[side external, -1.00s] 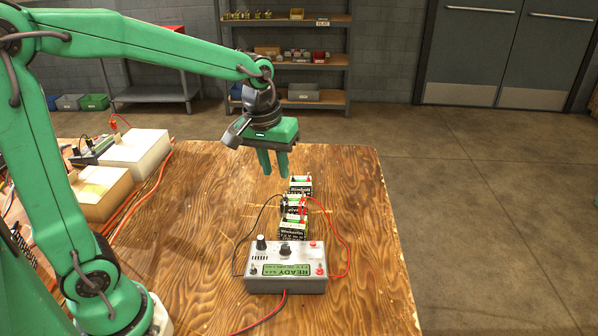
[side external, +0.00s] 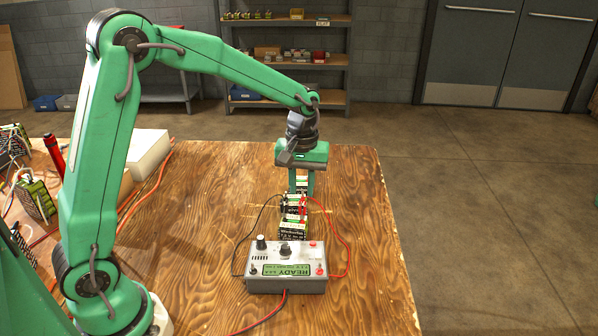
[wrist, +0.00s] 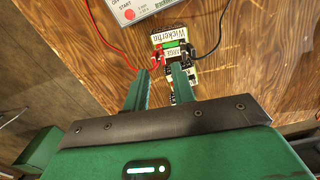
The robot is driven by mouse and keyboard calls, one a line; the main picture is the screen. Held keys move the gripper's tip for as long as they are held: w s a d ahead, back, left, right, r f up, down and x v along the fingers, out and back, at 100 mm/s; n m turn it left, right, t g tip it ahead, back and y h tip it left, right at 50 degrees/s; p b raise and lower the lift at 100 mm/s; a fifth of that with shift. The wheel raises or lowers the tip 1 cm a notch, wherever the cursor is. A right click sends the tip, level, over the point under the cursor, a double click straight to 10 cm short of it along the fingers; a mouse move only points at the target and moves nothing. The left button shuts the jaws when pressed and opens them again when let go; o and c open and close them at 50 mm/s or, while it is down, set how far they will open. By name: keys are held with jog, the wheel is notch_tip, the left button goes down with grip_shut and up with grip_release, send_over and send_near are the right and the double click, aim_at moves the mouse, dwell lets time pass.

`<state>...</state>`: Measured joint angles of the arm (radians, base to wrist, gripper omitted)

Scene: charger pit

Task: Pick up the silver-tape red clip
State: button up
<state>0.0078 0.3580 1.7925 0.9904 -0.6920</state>
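A red clip (side external: 303,207) on a red lead sits on the row of batteries (side external: 293,229); it also shows in the wrist view (wrist: 158,60). A black clip (side external: 283,208) is beside it, on the right in the wrist view (wrist: 187,54). I cannot make out silver tape on the red clip. My gripper (side external: 301,187) points down over the far end of the battery row. In the wrist view my gripper (wrist: 161,73) has its fingers apart with nothing held, and the red clip is just beyond the fingertips. The fingers partly hide the farther battery.
A grey charger (side external: 286,268) with a green screen stands at the near end of the row. Its red lead (side external: 346,255) loops right and its black lead (side external: 240,240) loops left. A white box (side external: 149,152) is at the left; the table's right side is clear.

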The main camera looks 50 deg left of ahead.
aim_at(302, 202)
jog(key=shift+d+f, duration=0.1)
jog(key=shift+f, duration=3.4)
jog(key=c, duration=0.5)
